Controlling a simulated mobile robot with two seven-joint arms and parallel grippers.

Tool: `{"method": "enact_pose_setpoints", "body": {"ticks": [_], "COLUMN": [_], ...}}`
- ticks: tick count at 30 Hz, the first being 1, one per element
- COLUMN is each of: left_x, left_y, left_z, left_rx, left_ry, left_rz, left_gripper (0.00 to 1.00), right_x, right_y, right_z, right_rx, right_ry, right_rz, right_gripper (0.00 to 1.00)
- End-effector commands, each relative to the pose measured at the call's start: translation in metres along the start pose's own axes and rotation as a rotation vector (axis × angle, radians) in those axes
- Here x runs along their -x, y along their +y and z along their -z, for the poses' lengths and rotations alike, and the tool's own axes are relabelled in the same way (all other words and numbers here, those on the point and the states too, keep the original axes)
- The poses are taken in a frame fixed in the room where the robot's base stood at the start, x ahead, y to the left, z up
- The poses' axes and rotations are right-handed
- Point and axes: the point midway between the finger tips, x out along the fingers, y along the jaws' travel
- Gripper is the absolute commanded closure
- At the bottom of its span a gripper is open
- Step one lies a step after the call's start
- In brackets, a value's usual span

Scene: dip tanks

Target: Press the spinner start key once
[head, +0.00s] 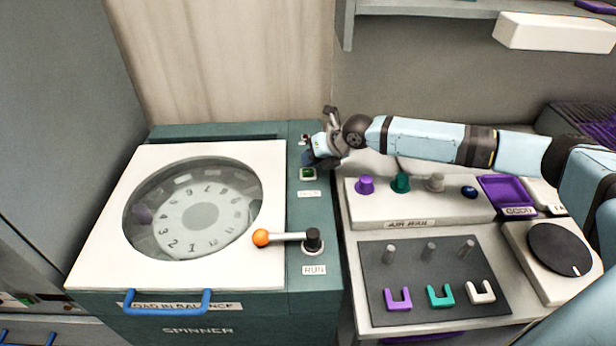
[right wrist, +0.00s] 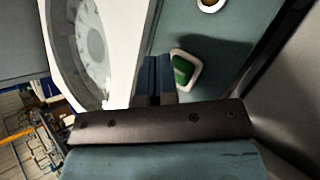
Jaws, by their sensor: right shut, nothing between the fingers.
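The spinner (head: 132,290) is a teal machine with a closed white lid (head: 110,235) and a round window. A green key (head: 308,174) in a white frame sits on the panel right of the lid. A small label, too small to read, is below it. My right gripper (head: 307,158) is shut and empty just behind the key in the head view. In the right wrist view the shut fingers (right wrist: 155,72) point at the panel right beside the green key (right wrist: 183,69). I cannot tell whether they touch it. My left gripper is not in view.
A lever with an orange knob (head: 261,238) stands by the RUN label (head: 314,270). A blue handle (head: 165,302) is on the lid's front. To the right are the air rail (head: 409,213) with coloured knobs, a grey pegboard (head: 375,280) and a black disc (head: 560,248). A shelf (head: 420,8) hangs above.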

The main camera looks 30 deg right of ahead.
Motion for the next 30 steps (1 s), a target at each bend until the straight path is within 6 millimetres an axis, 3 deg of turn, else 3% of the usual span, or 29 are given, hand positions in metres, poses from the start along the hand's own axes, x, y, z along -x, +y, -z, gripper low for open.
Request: {"method": "enact_pose_setpoints", "body": {"ticks": [30], "left_x": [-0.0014], "left_y": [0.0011], "left_z": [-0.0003], "left_rx": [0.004], "left_ry": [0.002], "left_rz": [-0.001], "left_gripper": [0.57], "right_x": [-0.001], "right_y": [-0.0005], "right_z": [0.0009], "right_rx": [0.0], "right_ry": [0.001], "right_rz": [0.0], "right_gripper": [1.0]}}
